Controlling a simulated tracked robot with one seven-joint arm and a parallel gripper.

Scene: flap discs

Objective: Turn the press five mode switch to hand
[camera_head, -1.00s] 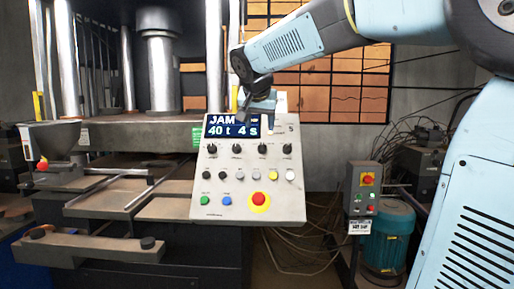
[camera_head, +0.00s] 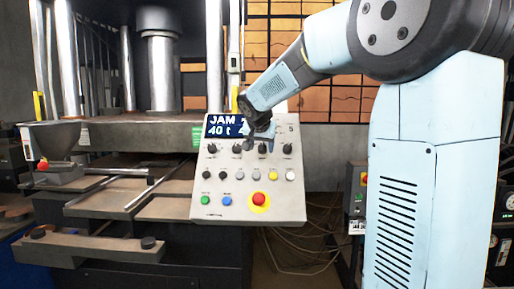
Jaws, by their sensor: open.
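The press control panel (camera_head: 225,182) is a sloped light-grey box in the middle of the camera_head view, with a small mark like a 5 at its upper right. A row of black rotary knobs crosses it, including a far-left knob (camera_head: 211,149), a third knob (camera_head: 262,149) and a far-right knob (camera_head: 287,149). Their labels are too small to read, so I cannot tell which is the mode switch or where it points. My gripper (camera_head: 258,142) is open and points down in front of the panel, around the second and third knobs. Contact cannot be judged.
Below the knobs are several small buttons and a red emergency stop (camera_head: 258,199) on yellow. The press bed (camera_head: 140,133) stands left. A small switch box (camera_head: 357,195) stands right, partly behind my arm.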

